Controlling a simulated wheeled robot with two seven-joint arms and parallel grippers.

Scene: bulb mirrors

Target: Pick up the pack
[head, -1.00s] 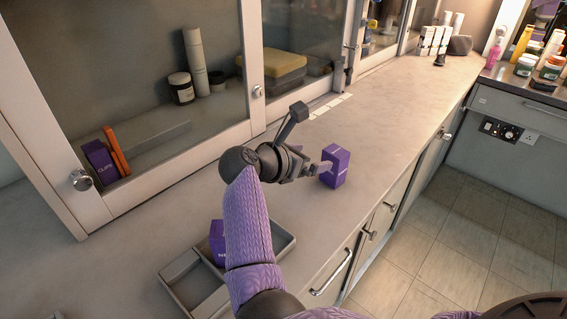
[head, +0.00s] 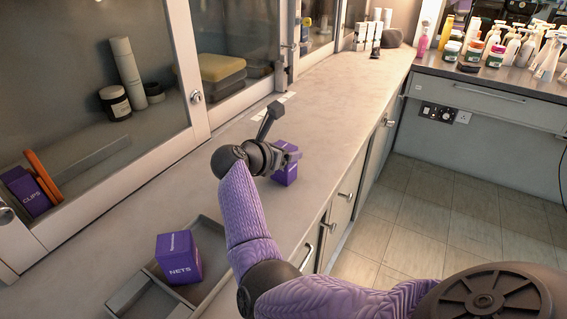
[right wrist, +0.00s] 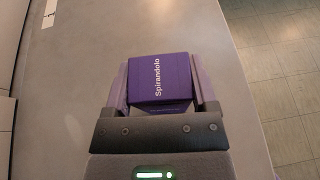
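A purple pack (head: 287,174) stands on the counter beyond the tray, partly hidden by my right gripper (head: 292,158). In the right wrist view the pack (right wrist: 160,78) has "Spirandolo" in white on its face. The fingers of my right gripper (right wrist: 160,84) lie along its left and right sides, very close to it. I cannot tell whether they press on it. My left gripper is not in view.
A purple box marked NETS (head: 179,262) sits in a grey divided tray (head: 212,232) nearer me. A purple CLIPS box (head: 30,195) is behind the cabinet glass at left. The counter (head: 345,90) beyond the pack is mostly clear.

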